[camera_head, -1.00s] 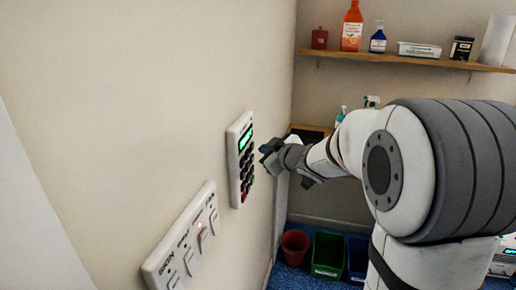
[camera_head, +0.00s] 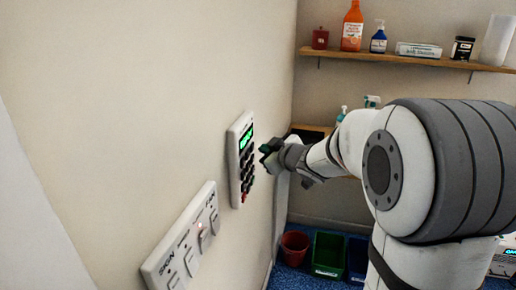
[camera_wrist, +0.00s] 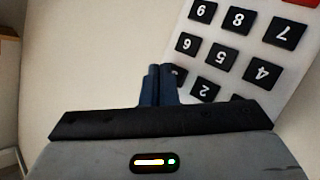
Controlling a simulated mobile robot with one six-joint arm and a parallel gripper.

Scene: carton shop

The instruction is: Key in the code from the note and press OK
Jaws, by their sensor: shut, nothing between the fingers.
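The keypad (camera_head: 234,178) is a white panel on the left wall with a lit green display (camera_head: 246,137) and dark keys; the text on the display is too small to read. In the wrist view the keypad (camera_wrist: 222,55) appears upside down, with keys 9, 8, 7, 6, 5, 4 and 2 readable. My gripper (camera_wrist: 158,70) is shut and empty, its fingertips at the keypad's edge, partly covering the key beside 2. I cannot tell whether they touch it. In the head view my gripper (camera_head: 268,152) is just right of the keypad. No note is visible.
A white switch panel (camera_head: 183,243) with several labelled switches is on the wall below left of the keypad. A wooden shelf (camera_head: 410,60) with bottles and boxes hangs on the back wall. Red (camera_head: 294,246), green (camera_head: 328,254) and blue bins (camera_head: 357,258) stand on the floor.

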